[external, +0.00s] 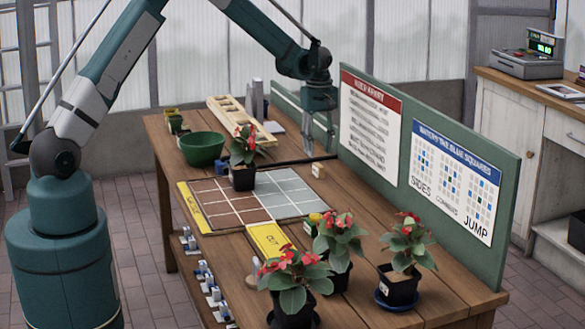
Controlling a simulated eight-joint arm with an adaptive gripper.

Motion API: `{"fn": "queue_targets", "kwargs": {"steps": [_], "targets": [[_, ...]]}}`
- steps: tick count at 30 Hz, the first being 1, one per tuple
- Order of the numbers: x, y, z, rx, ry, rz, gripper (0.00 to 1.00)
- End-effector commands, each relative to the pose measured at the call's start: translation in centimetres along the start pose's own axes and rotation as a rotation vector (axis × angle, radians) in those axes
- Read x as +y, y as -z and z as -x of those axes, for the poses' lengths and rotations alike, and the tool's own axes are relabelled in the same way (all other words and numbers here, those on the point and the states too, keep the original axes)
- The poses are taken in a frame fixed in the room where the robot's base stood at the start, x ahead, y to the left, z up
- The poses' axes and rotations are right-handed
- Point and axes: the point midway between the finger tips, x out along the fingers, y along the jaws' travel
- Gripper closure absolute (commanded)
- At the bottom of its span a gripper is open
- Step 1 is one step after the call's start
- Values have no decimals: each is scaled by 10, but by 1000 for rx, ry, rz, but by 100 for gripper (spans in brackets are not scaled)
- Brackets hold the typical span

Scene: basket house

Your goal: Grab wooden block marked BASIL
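My gripper (318,147) points down over the far right part of the wooden table, close to the green board. Its two fingers look apart, with nothing visible between them. A small pale block (318,170) with a yellowish side sits on the table just below and near the fingertips; I cannot read any marking on it. A long pale wooden rack (240,118) lies at the back of the table, left of my gripper. No lettering reading BASIL is legible anywhere, so I cannot tell which block bears it.
A grid mat (238,197) covers the table's middle. More potted plants (340,240) crowd the front right. The upright green board (508,180) borders the table's right side.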

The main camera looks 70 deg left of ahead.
Motion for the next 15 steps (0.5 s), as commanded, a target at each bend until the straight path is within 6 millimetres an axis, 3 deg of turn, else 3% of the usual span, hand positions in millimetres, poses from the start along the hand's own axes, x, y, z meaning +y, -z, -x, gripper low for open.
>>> {"fn": "queue_targets", "kwargs": {"steps": [6,15], "targets": [[0,0,-18,0,0,0,67],[0,0,-20,0,0,0,67]]}}
